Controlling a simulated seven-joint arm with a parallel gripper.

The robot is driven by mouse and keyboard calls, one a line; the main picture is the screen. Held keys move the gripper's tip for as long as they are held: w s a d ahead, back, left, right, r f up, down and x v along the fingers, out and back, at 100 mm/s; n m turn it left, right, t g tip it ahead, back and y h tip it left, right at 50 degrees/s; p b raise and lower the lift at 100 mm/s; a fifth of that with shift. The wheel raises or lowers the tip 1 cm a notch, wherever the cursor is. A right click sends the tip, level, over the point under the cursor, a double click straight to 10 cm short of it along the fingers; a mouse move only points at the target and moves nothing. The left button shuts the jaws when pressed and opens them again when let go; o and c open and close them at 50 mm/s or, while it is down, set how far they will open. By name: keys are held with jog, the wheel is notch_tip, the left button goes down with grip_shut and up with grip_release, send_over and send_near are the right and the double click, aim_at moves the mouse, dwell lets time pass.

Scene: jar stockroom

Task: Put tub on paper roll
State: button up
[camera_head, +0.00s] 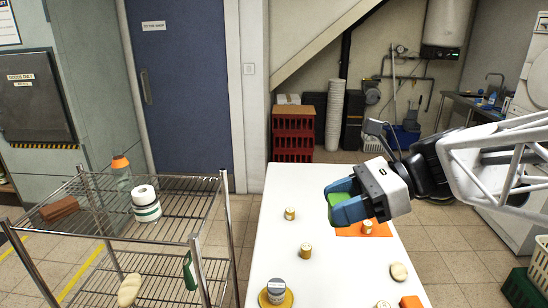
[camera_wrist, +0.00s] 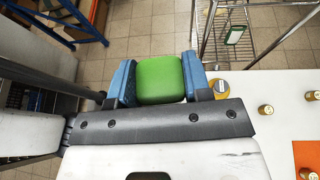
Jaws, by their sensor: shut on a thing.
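A green block-like thing, which I take to be the tub (camera_head: 339,199), is held between the blue fingers of my gripper (camera_head: 345,208), raised above the white table. In the wrist view the green tub (camera_wrist: 159,80) sits between both fingers of my gripper (camera_wrist: 159,84), its smooth rounded face showing. The paper roll (camera_head: 146,204), white with green bands, stands upright on the top shelf of the wire rack at left. My gripper is far to the right of it. I cannot make out the roll in the wrist view.
The white table (camera_head: 262,215) holds several small jars, a grey-lidded jar (camera_head: 277,290) on a yellow plate, and an orange mat (camera_head: 349,233). A gap separates rack and table.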

jog(key=w+a, duration=0.5)
jog(key=a, duration=0.5)
jog(key=w+a, duration=0.5)
jog(key=a, duration=0.6)
jog(key=a+m+t, duration=0.1)
jog(key=a, duration=1.5)
jog(key=f, duration=0.5)
jog(key=shift+w+f, duration=0.1)
jog(key=shift+w, duration=0.1)
jog(key=shift+w+a, duration=0.1)
jog(key=shift+a, duration=0.05)
send_over(142, 191)
jog(key=shift+w+f, duration=0.1)
jog(key=shift+f, duration=0.65)
